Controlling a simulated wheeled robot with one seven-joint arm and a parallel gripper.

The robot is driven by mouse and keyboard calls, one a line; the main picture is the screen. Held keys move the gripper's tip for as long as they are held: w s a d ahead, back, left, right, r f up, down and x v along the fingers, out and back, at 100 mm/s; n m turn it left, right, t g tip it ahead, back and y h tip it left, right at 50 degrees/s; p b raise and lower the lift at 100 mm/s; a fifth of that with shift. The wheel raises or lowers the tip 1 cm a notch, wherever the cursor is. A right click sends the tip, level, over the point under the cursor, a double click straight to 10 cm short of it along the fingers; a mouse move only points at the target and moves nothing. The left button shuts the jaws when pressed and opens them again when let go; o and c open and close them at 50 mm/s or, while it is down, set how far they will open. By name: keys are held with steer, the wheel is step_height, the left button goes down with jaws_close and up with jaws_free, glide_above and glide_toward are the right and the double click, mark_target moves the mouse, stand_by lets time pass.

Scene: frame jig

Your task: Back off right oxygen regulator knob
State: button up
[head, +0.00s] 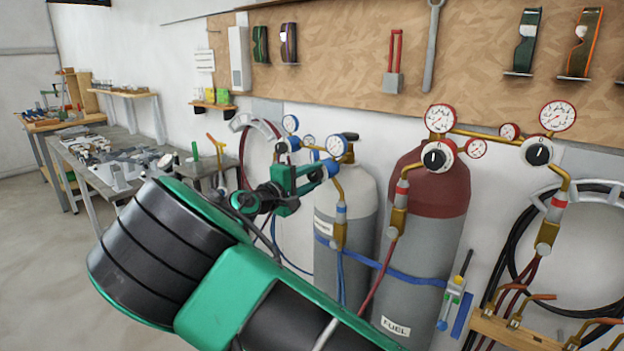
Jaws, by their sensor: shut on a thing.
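The oxygen cylinder (345,190) is pale grey and stands against the wall, with a blue-marked regulator on top. My gripper (317,174) reaches in from the left and is shut on the right oxygen regulator knob, below the right blue-rimmed gauge (336,146). The gripper hides most of this knob; a blue ring (332,168) shows just beyond the fingers. The knob's pointer and marks cannot be seen.
A red-topped fuel cylinder (432,190) stands close on the right, with red-rimmed gauges and two black-faced knobs. A blue strap (400,274) crosses the cylinders. Hoses hang on the wall at right. A cluttered workbench (100,175) stands at left. Open floor lies at lower left.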

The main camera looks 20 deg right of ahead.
steer(key=n, duration=0.7)
steer(key=shift+w+a+f, duration=0.15)
steer(key=shift+a, duration=0.15)
stand_by(0.3)
steer(key=o, duration=1)
steer(key=shift+f, duration=0.1)
steer(key=shift+o, duration=0.2)
steer(key=shift+d, duration=0.1)
steer(key=v, duration=1)
steer(key=shift+s+a, duration=0.25)
steer(key=shift+a, duration=0.05)
